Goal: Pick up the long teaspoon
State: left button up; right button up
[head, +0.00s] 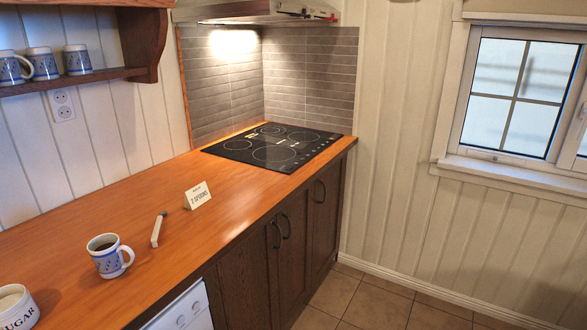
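A slim, pale, stick-like item (158,230) with a darker far end lies on the wooden counter (110,213) in the head view. It is too small to tell whether it is the long teaspoon, and no other spoon shows clearly. Neither of my grippers is in view.
A patterned mug with dark liquid (108,262) and a sugar pot (18,310) stand at the front left. A small "2 SPOONS" sign (198,196) stands behind the slim item. A black hob (275,146) is at the far end. Bare counter lies around the slim item.

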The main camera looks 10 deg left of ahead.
aim_at(157, 226)
jog(key=u, duration=1.35)
